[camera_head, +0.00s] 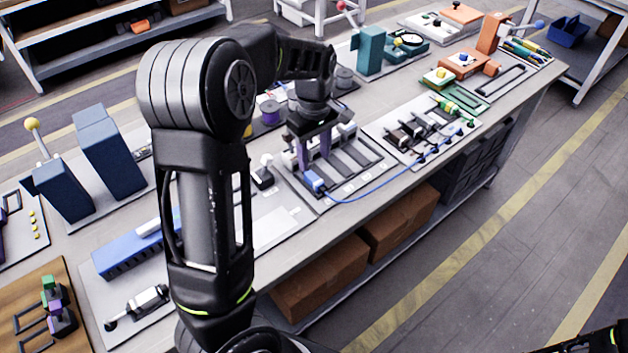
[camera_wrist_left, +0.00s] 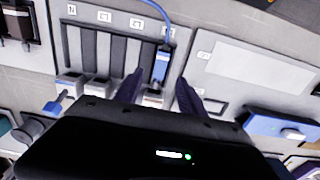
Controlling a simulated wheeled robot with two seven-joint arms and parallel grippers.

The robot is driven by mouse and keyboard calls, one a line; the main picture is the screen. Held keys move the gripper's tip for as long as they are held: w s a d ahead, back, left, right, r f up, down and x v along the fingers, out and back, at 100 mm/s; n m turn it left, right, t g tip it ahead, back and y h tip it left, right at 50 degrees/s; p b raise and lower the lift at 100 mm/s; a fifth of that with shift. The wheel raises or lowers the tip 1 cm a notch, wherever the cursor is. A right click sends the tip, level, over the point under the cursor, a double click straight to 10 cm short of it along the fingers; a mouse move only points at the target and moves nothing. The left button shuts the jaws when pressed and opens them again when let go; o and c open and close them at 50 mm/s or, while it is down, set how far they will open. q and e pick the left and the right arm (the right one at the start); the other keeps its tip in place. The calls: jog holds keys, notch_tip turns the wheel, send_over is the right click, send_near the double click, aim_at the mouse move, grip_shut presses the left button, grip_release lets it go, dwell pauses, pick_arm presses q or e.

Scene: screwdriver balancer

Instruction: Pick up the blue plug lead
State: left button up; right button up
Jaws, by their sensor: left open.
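The blue plug (camera_head: 314,181) of the lead lies at the front edge of a slotted panel (camera_head: 352,178) in the head view. Its thin blue cable (camera_head: 372,190) curves right to a board with several black connectors. My left gripper (camera_head: 314,164) points down over the plug, open, with its two purple-grey fingers apart. In the left wrist view the blue plug (camera_wrist_left: 161,68) shows between and just beyond the open fingertips (camera_wrist_left: 158,80), with the cable (camera_wrist_left: 160,12) leading away. I cannot tell whether the fingers touch the plug. My right gripper's fingers are not seen.
The slotted panel has labels such as N, L3 and L2 (camera_wrist_left: 136,22). The connector board (camera_head: 425,130) stands right of it. Dark blue blocks (camera_head: 108,150) and a blue rail (camera_head: 130,250) stand left on the crowded workbench. A pale plate (camera_wrist_left: 262,68) lies beside the panel.

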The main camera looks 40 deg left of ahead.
aim_at(314, 178)
pick_arm(q)
jog(key=shift+f, duration=1.15)
jog(key=shift+s+f+p, duration=0.1)
jog(key=shift+f+p, duration=0.5)
jog(key=shift+f, duration=2.05)
grip_shut()
